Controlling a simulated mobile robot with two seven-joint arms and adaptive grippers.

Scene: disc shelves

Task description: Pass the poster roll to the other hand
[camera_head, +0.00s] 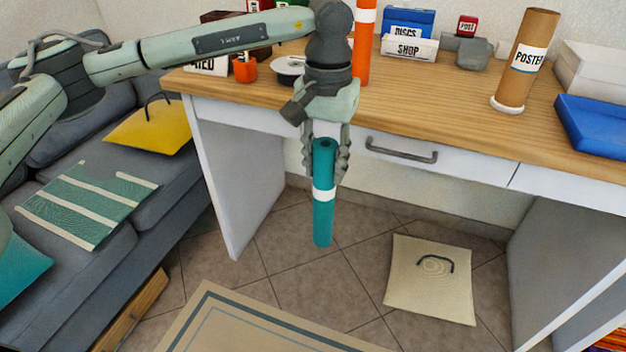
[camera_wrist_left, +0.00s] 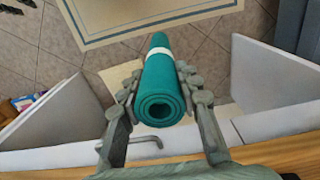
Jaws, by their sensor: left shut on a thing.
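The teal poster roll (camera_head: 323,215) with a white band hangs nearly upright in front of the desk's front edge in the head view. My left gripper (camera_head: 326,165) is shut on its upper part, with a finger on each side. The roll also shows in the left wrist view (camera_wrist_left: 160,85), its spiral end facing the camera between the fingers of the left gripper (camera_wrist_left: 157,92). The lower part of the roll hangs free over the floor. My right gripper is in neither view.
The wooden desk (camera_head: 440,95) carries a brown poster tube (camera_head: 527,60), an orange tube (camera_head: 362,50), a blue box (camera_head: 598,125) and a SHOP box (camera_head: 409,46). A sofa (camera_head: 110,190) stands at left. Space right of the roll is open.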

